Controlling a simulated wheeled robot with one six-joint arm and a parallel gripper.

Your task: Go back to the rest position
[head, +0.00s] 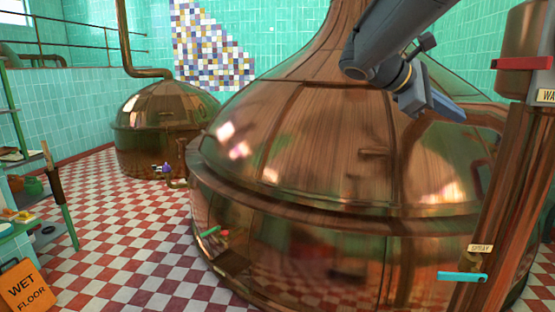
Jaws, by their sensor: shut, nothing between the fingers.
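My gripper (446,108) shows at the upper right of the head view, at the end of my dark grey arm, which comes in from the top edge. It is shut and holds nothing. In the picture it lies in front of the upper dome of the large copper kettle (310,150). I cannot tell the gap between them.
A copper post with a red-banded fitting (523,62) and a turquoise handle (462,277) under a "SPRAY" label stand at right. A smaller kettle (160,125) stands behind left. A "WET FLOOR" sign (25,287) and shelving are at left. Checkered floor (120,235) is open between.

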